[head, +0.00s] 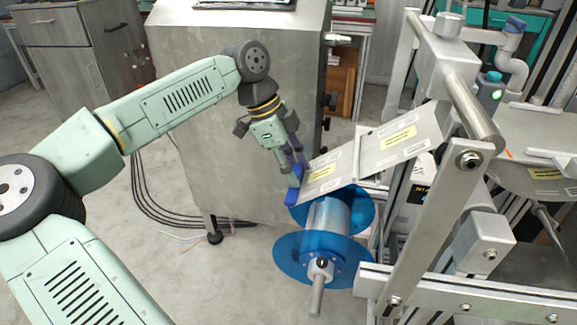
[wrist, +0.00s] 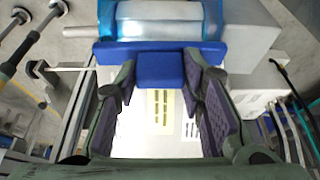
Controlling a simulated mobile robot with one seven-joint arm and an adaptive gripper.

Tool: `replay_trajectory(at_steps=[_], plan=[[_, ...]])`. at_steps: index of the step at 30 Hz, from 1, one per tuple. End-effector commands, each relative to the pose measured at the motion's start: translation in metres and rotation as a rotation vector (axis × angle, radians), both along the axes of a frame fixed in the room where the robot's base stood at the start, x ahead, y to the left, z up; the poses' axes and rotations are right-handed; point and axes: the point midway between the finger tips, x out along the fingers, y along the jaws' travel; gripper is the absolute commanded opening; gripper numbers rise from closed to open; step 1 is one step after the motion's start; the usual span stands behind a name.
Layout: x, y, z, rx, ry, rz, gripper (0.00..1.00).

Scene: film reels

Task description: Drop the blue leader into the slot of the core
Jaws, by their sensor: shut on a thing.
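The blue leader (head: 292,196) is a solid blue bar at the free end of a grey printed web (head: 385,148). My gripper (head: 296,172) is shut on it, just above and left of the reel. In the wrist view the leader (wrist: 110,52) lies crosswise, with its middle block (wrist: 160,69) between my fingertips. The core (head: 327,216) is a silver cylinder between two translucent blue flanges (head: 290,262). In the wrist view the core (wrist: 160,14) is just beyond the leader, at the top edge. The leader looks close to the core; I cannot tell if they touch. The slot cannot be made out.
A metal machine frame (head: 420,215) with rollers stands right of the reel. A shaft (head: 317,298) sticks out from the core's near end. A large grey cabinet (head: 235,110) stands behind my gripper. Open floor (head: 225,285) lies left of the reel.

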Motion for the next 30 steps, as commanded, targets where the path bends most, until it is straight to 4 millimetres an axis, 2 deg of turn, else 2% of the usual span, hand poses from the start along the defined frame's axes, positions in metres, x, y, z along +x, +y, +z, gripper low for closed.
replay_trajectory(at_steps=[30], plan=[[-0.009, -0.043, -0.017, 0.0, 0.0, -0.003, 0.04]])
